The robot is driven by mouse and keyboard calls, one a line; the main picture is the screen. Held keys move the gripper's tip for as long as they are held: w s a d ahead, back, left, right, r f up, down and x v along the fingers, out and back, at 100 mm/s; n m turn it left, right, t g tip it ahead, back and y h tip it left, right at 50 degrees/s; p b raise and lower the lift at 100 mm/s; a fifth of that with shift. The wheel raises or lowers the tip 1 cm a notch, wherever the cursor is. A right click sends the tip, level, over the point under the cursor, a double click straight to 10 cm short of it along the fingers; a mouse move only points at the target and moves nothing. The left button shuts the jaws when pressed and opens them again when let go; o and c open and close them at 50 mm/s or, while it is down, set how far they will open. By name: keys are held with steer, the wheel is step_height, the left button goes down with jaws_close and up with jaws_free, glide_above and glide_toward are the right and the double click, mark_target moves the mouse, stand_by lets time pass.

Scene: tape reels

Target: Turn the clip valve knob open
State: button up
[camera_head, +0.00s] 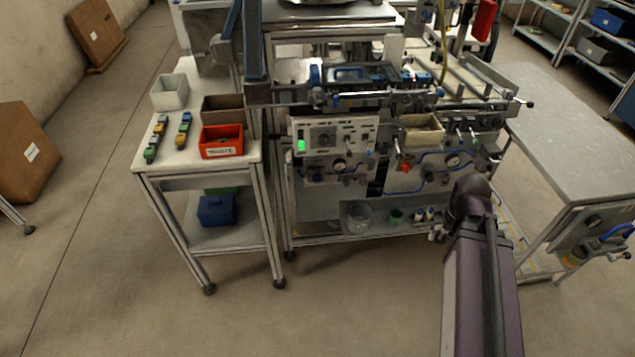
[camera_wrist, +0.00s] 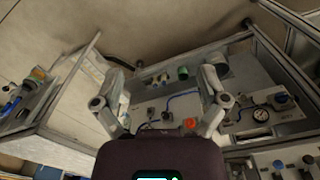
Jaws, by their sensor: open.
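A red-orange knob (camera_head: 406,167) sits on the front panel of the machine, left of a blue hose. It also shows in the wrist view (camera_wrist: 190,123), between the gripper's fingers and near the right one. A blue knob (camera_head: 317,178) sits lower left on the panel; it shows at the right in the wrist view (camera_wrist: 280,97). The labels are too small to tell which is the clip valve knob. My gripper (camera_wrist: 162,75) is open and empty, its two fingers spread apart in front of the panel. In the head view my arm hides much of it.
A round gauge (camera_head: 340,165) and a control box (camera_head: 335,136) with a green light are on the machine's left front. Cups stand on its lower shelf (camera_head: 330,228). A grey table (camera_head: 570,130) stands to the right, a white bench (camera_head: 185,158) to the left. Front floor is clear.

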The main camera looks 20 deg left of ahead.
steer(key=w+a+f+n+t+h+b, duration=0.25)
steer(key=w+f+n+t+b, duration=0.3)
steer(key=w+f+b, duration=0.45)
steer(key=n+t+y+b, duration=1.05)
steer(key=n+b, duration=1.95)
steer(key=n, duration=0.3)
glide_toward(318, 182)
steer(key=s, duration=0.3)
steer(key=shift+s+d+h, duration=0.2)
steer(key=shift+d+h, duration=0.2)
steer(key=shift+d, duration=0.05)
steer(key=shift+w, duration=0.1)
steer(key=x, duration=1.3)
steer(key=shift+w+a+r, duration=0.15)
steer(key=shift+w+r, duration=0.1)
steer(key=shift+w, duration=0.05)
steer(key=c, duration=1.1)
